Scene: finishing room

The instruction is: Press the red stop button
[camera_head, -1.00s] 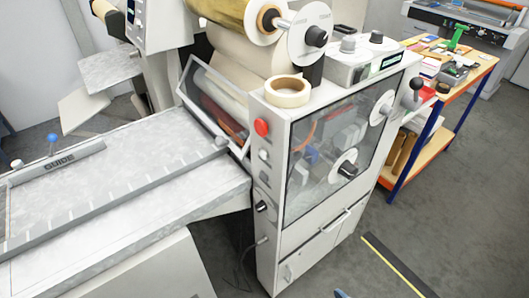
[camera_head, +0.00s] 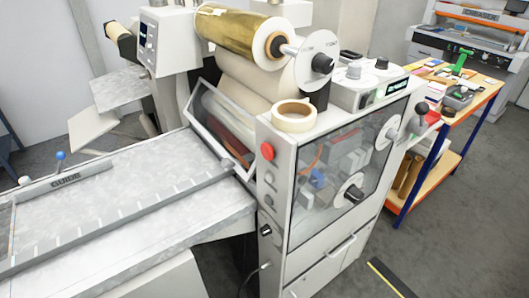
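The red stop button (camera_head: 267,151) is a round red knob on the narrow front face of the grey laminating machine (camera_head: 300,215), near its top left corner. Smaller grey and black knobs sit below it on the same face. Nothing covers the button. Neither of my grippers shows in the head view.
A tape roll (camera_head: 294,117) lies on the machine's top, below a gold foil roll (camera_head: 240,32). A feed table with a guide bar (camera_head: 65,187) extends left. A wooden workbench (camera_head: 465,85) with tools stands at right.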

